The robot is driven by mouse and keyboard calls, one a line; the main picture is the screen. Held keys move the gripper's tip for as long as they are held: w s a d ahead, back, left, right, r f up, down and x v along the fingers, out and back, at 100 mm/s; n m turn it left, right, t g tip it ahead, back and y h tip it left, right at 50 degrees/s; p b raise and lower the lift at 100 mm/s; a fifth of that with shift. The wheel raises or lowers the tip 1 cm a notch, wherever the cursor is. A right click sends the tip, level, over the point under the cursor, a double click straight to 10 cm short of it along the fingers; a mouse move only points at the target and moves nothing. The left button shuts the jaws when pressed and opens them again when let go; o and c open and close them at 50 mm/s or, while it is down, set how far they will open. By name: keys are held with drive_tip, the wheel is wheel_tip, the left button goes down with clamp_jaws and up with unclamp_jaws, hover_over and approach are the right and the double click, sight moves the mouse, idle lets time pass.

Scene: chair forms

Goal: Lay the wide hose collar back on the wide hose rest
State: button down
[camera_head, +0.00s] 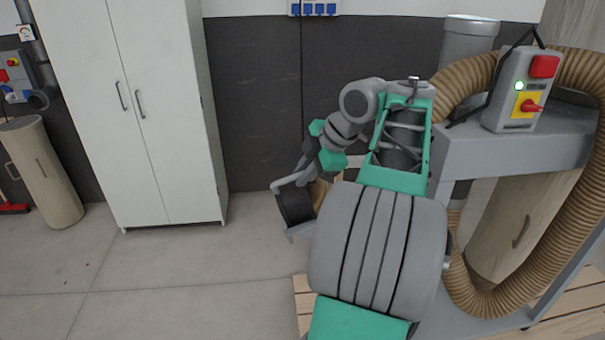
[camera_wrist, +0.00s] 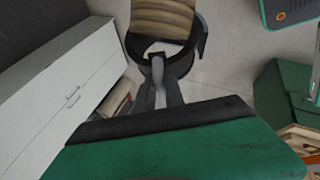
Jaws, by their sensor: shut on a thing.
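The wide hose collar (camera_head: 294,207) is a dark ring with a grey handle, on the end of a tan ribbed hose (camera_head: 319,190). My gripper (camera_head: 309,172) is shut on its handle and holds it left of my arm, in front of the dark wall. I cannot make out the wide hose rest for certain in either view.
A grey machine (camera_head: 490,150) with a switch box (camera_head: 523,90) and looping tan hose (camera_head: 585,190) stands at right. A white cabinet (camera_head: 150,110) stands at left. A wooden pallet (camera_head: 304,300) lies beneath my arm. The floor in front of the cabinet is clear.

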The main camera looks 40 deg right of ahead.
drive_tip(key=c, duration=1.3)
unclamp_jaws()
drive_tip(key=shift+c, duration=0.2)
drive_tip(key=p+v, duration=0.3)
drive_tip(key=v, duration=0.4)
drive_tip(key=shift+s+r+p, duration=0.2)
drive_tip(key=shift+r+p, duration=0.1)
drive_tip(key=shift+p, duration=0.05)
